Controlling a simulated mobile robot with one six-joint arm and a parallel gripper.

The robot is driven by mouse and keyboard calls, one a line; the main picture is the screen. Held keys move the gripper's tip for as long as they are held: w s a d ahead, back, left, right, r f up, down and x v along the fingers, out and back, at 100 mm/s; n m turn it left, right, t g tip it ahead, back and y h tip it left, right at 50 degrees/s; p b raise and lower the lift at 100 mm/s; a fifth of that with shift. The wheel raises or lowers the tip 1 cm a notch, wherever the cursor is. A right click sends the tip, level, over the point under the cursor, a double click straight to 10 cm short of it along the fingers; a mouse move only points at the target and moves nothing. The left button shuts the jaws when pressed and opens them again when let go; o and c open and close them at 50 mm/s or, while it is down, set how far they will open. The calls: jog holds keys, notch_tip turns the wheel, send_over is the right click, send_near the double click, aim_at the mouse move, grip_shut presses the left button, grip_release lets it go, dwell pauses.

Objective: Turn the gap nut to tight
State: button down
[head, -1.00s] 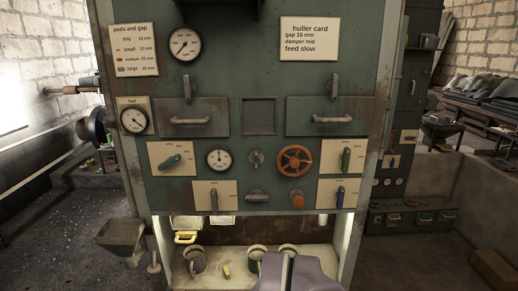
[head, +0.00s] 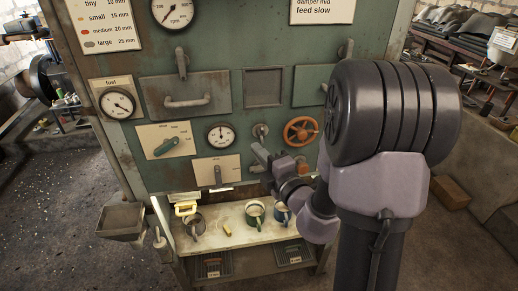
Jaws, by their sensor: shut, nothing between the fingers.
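My gripper (head: 257,160) is in front of the green machine panel in the head view, at the end of my arm coming in from the right. Its fingers look shut and hold nothing. A small grey round fitting (head: 260,131) is on the panel just above the gripper, left of the orange handwheel (head: 301,131); it may be the gap nut, but no label is readable. The gripper covers the panel below that fitting, where another grey fitting is largely hidden. I cannot tell whether the fingers touch anything or how the nut is set.
A gauge (head: 220,136), a green lever (head: 172,145) and a grey lever (head: 218,176) are to the left. Below, a shelf (head: 235,236) holds mugs (head: 255,212) and a yellow-handled scoop (head: 186,209). My upper arm hides the panel's right side.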

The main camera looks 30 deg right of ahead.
aim_at(261, 134)
jog(key=w, duration=0.7)
jog(key=shift+w+a, duration=0.2)
jog(key=shift+w, duration=0.1)
jog(key=shift+s+d, duration=0.25)
jog(key=shift+d, duration=0.35)
jog(key=shift+s+d, duration=0.2)
jog(key=shift+d, duration=0.45)
jog(key=shift+s+d, duration=0.25)
jog(key=shift+d, duration=0.35)
